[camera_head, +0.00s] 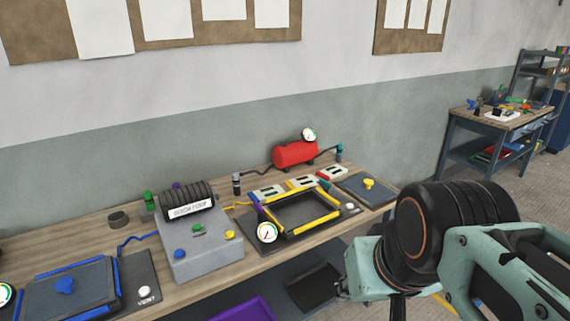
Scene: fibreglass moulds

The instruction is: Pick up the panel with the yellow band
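Several small pale panels lie in a row at the back of the bench, behind the yellow-framed mould (334,214). The middle panel (301,184) shows yellow along its edge, which I take as the yellow band. A left panel (268,192) lies beside it, and a right panel (332,173) shows red. They are small, and their markings are hard to read. My arm fills the lower right, in front of the bench and apart from the panels. Its fingertips do not show.
A grey control box (205,253) stands left of the mould. A red tank (294,153) stands behind the panels. A round gauge (267,232) sits at the mould's front left. A dark plate with a yellow knob (369,184) lies right. A blue-edged mould (66,290) lies far left.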

